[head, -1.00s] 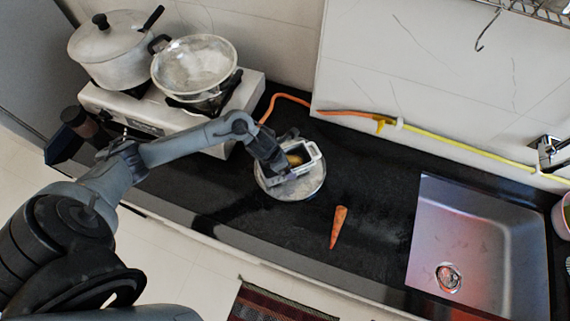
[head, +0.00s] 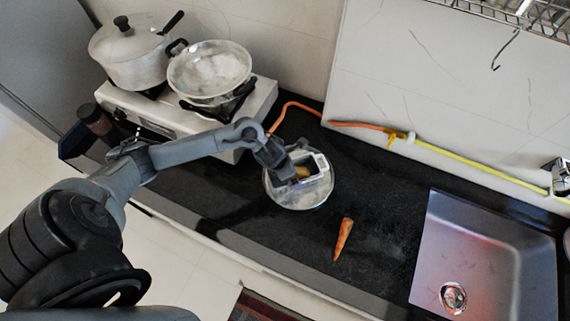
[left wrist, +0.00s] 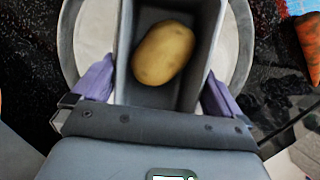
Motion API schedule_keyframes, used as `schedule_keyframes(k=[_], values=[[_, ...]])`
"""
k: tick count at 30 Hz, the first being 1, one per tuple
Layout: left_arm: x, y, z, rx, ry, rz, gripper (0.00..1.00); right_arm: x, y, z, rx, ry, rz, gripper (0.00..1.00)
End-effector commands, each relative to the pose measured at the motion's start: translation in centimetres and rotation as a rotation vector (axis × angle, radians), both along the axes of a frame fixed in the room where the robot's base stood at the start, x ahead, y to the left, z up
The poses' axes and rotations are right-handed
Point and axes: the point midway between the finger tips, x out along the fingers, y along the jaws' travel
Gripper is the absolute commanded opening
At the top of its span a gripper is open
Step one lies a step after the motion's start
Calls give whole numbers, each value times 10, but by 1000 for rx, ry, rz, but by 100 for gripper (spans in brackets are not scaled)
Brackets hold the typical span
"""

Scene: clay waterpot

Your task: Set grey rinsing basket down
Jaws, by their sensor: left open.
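The grey rinsing basket (head: 320,164) is over a round metal dish (head: 305,204) on the black counter. A potato (head: 302,172) is inside it. In the left wrist view, the basket (left wrist: 204,28) is upright, with the potato (left wrist: 163,52) in it and the dish's pale rim (left wrist: 236,45) around it. My left gripper (head: 284,168) is at the basket's near left end. Its purple fingers (left wrist: 158,88) are open, one on each side of the basket. Whether the basket's bottom touches the dish is hidden. My right gripper is not in view.
A carrot (head: 343,239) lies on the counter to the right of the dish. A steel sink (head: 480,250) is farther right. A stove (head: 190,125) with a lidded pot (head: 130,60) and a pan (head: 210,68) stands at the left. An orange-yellow hose (head: 440,150) runs along the wall.

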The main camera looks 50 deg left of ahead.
Motion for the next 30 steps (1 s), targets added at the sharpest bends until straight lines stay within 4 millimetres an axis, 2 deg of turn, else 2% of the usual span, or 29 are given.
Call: schedule_keyframes(k=[12, 20, 23, 26, 29, 30], values=[[-26, 11, 70, 4, -2, -3, 100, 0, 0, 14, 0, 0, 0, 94], [-36, 10, 93, -10, -5, 14, 100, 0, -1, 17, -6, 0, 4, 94], [-37, -9, 93, -69, -24, 95, 100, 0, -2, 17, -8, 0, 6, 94], [-37, -47, 91, -200, -54, 284, 100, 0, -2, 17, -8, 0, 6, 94], [-40, -88, 95, -403, -72, 607, 100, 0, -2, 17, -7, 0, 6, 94], [-43, -102, 98, -497, -67, 772, 100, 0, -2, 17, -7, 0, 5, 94]])
